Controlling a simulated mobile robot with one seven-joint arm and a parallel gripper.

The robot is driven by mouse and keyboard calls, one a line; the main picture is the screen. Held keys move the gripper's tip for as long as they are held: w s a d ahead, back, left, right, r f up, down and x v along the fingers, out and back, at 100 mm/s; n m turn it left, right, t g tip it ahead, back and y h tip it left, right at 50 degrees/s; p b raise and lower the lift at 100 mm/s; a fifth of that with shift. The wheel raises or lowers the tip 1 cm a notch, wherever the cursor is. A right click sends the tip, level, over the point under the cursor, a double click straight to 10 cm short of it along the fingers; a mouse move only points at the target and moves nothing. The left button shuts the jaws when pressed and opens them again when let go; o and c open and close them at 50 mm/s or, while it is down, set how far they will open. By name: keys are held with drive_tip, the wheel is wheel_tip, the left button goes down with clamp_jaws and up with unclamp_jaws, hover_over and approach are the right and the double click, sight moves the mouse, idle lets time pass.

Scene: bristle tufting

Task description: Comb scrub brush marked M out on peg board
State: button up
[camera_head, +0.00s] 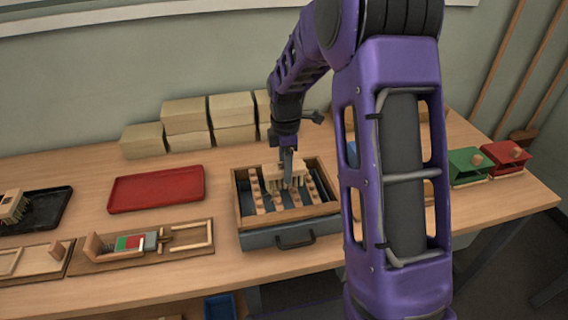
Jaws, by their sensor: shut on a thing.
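My gripper (288,170) points down and is shut on a wooden scrub brush (272,170) with its bristles facing down. The brush is at the peg board (283,213), a wood-framed box with rows of pegs on slats and a dark drawer with a handle below. The bristles are among or just above the pegs towards the back; I cannot tell whether they touch. My gripper and wrist cover part of the brush, and no letter can be read on it. Another brush (13,206) lies on a black tray (62,204) at the far left.
A red tray (156,189) lies left of the peg board. A wooden jig (140,242) with coloured blocks is in front of it. Pale blocks (185,116) are stacked at the back. Green (467,162) and red (505,157) boxes stand right. My arm hides the table's right middle.

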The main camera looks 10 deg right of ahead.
drive_tip(key=shift+w+p, duration=0.75)
drive_tip(key=shift+w, duration=1.85)
drive_tip(key=shift+s, duration=2)
drive_tip(key=shift+s+b, duration=0.5)
drive_tip(key=shift+s, duration=1.5)
drive_tip(key=shift+w+p, duration=0.5)
drive_tip(key=shift+w, duration=1.6)
drive_tip(key=w+r, duration=0.4)
drive_tip(key=r, duration=0.1)
drive_tip(key=shift+r, duration=0.4)
